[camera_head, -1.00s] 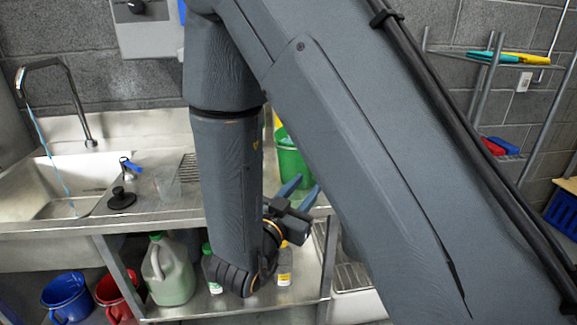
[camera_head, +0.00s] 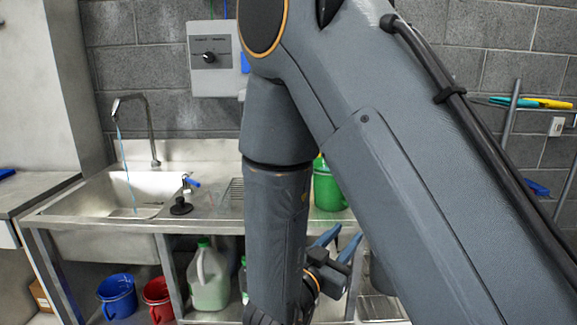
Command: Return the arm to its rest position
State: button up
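My arm fills the middle and right of the head view, with its upper link running down to the lower right and its forearm hanging down in front of the sink counter. My gripper (camera_head: 336,243) shows at the lower middle, beside the forearm. Its two blue-grey fingers stand apart, pointing up and to the right, with nothing seen between them. The wrist is partly cut off by the bottom edge of the view.
A steel sink counter (camera_head: 100,219) stands behind the arm. A green bucket (camera_head: 327,190) sits on it, close behind the forearm. Below are a white-green jug (camera_head: 208,279), a blue bucket (camera_head: 117,296) and a red bucket (camera_head: 157,298). A wall rack (camera_head: 510,118) is at right.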

notch_tip(320, 180, down, 8)
jog(key=w+a+n+g+y, duration=0.2)
jog(key=n+g+y, duration=0.3)
jog(key=y, duration=0.6)
jog(key=s+d+n+g, duration=0.1)
jog(key=s+d+g, duration=0.2)
jog(key=s, duration=0.3)
jog(key=s+d+n+g, duration=0.1)
jog(key=s+d+g, duration=0.2)
jog(key=s, duration=0.3)
jog(key=s+d+r+n+g, duration=0.1)
jog(key=s+d+g, duration=0.1)
jog(key=s, duration=0.5)
jog(key=shift+d+g, duration=0.4)
jog(key=shift+g, duration=0.5)
